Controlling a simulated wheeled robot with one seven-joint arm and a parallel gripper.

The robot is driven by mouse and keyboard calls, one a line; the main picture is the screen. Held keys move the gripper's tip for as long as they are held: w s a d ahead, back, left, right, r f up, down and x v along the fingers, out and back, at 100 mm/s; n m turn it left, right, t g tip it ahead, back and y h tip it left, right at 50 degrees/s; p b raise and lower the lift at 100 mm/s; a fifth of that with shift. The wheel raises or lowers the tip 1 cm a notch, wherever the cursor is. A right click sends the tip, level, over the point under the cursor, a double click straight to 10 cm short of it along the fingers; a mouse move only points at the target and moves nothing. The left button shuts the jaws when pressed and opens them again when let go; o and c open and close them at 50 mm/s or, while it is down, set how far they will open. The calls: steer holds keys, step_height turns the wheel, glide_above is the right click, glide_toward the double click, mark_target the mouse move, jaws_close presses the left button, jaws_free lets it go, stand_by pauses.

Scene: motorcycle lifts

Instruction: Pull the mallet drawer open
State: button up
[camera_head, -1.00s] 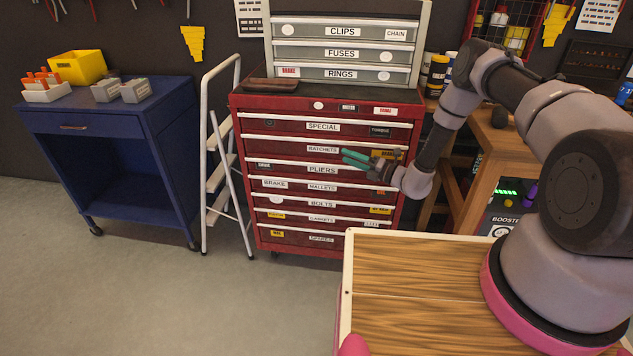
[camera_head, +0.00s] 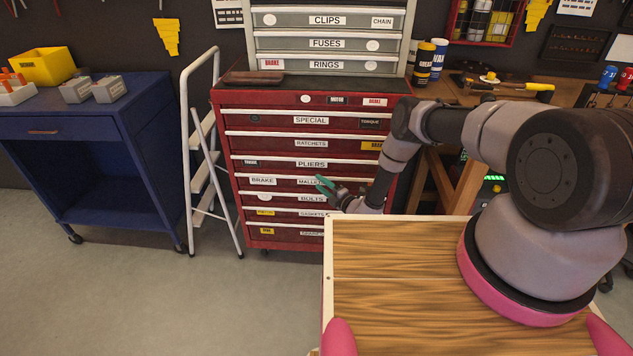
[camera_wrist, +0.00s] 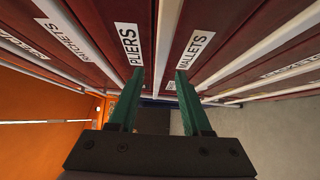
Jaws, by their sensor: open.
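The mallet drawer (camera_head: 283,184) is a red drawer in the tool chest, labelled MALLETS, with a white pull strip along its top edge. It looks shut. My gripper (camera_head: 322,186) is in front of the chest at the right half of this drawer, partly covering its label. In the wrist view the gripper (camera_wrist: 158,90) has two green fingers, apart and empty. The white pull strip (camera_wrist: 168,45) runs between the fingertips, with the PLIERS label on one side and the MALLETS label (camera_wrist: 195,50) on the other. I cannot tell whether the fingers touch the strip.
Other labelled drawers, PLIERS (camera_head: 305,163) above and BOLTS (camera_head: 305,198) below, look shut. A white stepladder (camera_head: 208,150) stands left of the chest, beside a blue cart (camera_head: 90,160). A wooden bench (camera_head: 455,185) is on the right. Open floor lies at front left.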

steer(key=shift+x, duration=1.4)
jaws_close()
stand_by(0.4)
